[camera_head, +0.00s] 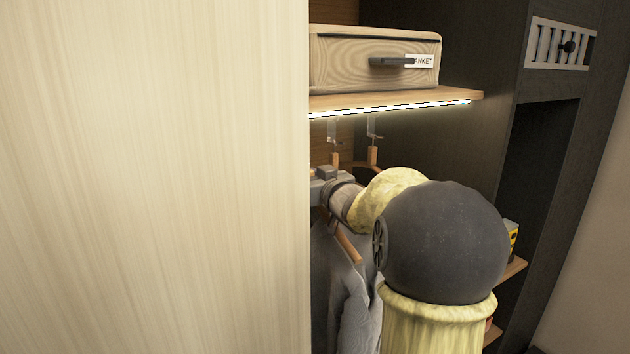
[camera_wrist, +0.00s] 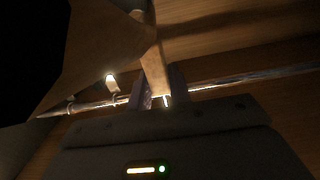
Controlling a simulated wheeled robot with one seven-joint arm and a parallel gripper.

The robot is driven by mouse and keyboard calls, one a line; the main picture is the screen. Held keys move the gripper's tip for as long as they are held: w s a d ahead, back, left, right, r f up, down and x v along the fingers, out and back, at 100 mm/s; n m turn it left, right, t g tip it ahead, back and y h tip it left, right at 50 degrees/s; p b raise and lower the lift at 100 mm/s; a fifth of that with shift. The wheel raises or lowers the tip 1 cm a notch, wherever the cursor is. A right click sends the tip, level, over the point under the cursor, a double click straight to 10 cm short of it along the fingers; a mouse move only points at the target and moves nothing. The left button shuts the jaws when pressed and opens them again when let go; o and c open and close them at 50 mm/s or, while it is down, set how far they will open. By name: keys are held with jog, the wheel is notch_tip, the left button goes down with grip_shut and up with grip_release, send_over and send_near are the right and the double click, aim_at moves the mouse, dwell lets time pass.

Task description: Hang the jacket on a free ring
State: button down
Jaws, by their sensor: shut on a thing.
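In the head view, a grey jacket (camera_head: 343,292) hangs from a wooden hanger (camera_head: 345,242), below and beside my gripper (camera_head: 322,188). My arm and the pale panel hide part of both. In the wrist view, my gripper (camera_wrist: 158,92) is shut on a wooden hanger neck (camera_wrist: 152,65). A metal rail (camera_wrist: 215,87) runs behind the fingers. A small ring-like fitting (camera_wrist: 112,88) sits on the rail left of the fingers, with another (camera_wrist: 70,104) farther left. Whether the held hanger touches the rail or a ring is too dark to tell.
A pale wood panel (camera_head: 150,180) fills the left half of the head view. A lit shelf (camera_head: 400,100) with a blanket box (camera_head: 370,60) is above my gripper. Another wooden hanger (camera_head: 373,156) hangs below the shelf. Lower shelves (camera_head: 513,270) are at the right.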

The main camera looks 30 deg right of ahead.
jog(key=shift+w+a+r+p, duration=0.1)
jog(key=shift+w+p, duration=0.4)
jog(key=shift+w, duration=2.75)
jog(key=shift+w+a+p, duration=0.1)
jog(key=shift+w+p, duration=0.8)
jog(key=shift+w, duration=1.65)
dwell(0.4)
jog(key=shift+f+b, duration=0.35)
jog(key=shift+f, duration=0.1)
dwell(1.3)
